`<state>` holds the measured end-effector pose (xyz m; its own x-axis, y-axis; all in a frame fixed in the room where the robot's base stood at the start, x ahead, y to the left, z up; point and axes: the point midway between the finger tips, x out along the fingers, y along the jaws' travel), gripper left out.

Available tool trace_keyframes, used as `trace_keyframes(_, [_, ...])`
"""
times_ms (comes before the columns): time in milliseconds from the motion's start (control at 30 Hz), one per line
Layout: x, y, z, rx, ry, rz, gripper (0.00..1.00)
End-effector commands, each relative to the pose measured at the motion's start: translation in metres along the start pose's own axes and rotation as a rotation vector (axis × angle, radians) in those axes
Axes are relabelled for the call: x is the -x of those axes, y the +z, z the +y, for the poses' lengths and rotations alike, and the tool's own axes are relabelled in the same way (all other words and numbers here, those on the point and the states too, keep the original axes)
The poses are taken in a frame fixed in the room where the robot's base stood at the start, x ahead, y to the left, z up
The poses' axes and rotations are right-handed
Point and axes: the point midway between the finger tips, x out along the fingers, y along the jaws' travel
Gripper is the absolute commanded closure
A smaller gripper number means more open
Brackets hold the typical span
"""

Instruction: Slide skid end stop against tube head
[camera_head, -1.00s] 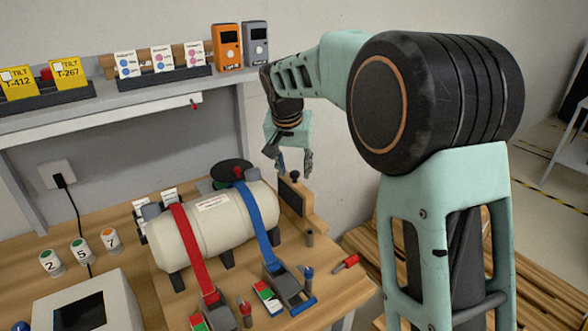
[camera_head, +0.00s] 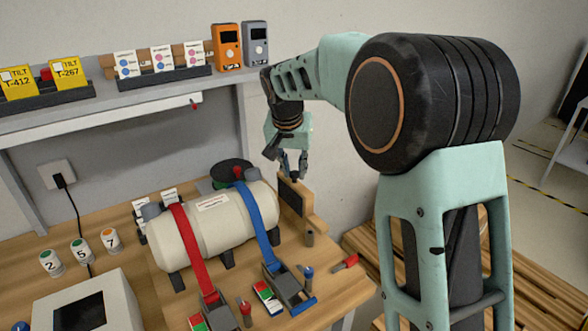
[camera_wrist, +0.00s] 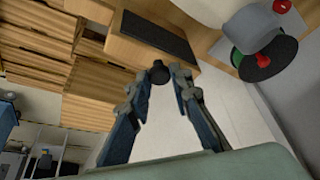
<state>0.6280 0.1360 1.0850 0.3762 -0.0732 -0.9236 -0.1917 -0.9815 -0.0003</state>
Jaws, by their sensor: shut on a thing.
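The skid end stop (camera_head: 309,210) is an upright wooden block with a dark pad, standing at the right end of the skid. It also shows at the top of the wrist view (camera_wrist: 141,20). My gripper (camera_head: 293,172) is above it, shut on its small black knob (camera_wrist: 158,72); the fingertips hide the knob in the head view. The tube (camera_head: 205,230) is a cream cylinder lying on dark supports under a red and a blue strap. Its right head (camera_head: 270,200) faces the padded side of the stop. I cannot tell whether stop and head touch.
Strap buckles (camera_head: 288,290) and red-and-green tags lie in front of the tube. A red-handled tool (camera_head: 345,263) lies at the right front. A reel (camera_head: 232,171) stands behind the tube. A shelf (camera_head: 150,101) with cards and meters spans the back wall.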

Motion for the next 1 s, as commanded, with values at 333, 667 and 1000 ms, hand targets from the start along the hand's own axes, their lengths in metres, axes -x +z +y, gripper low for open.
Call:
trace_keyframes(333, [0.008, 0.02, -0.022, 0.001, -0.001, -0.001, 1.0])
trace_keyframes(667, [0.008, 0.019, -0.021, 0.0, 0.0, -0.001, 0.65])
trace_keyframes(1000, [0.01, 0.019, -0.021, 0.0, 0.0, 0.0, 0.63])
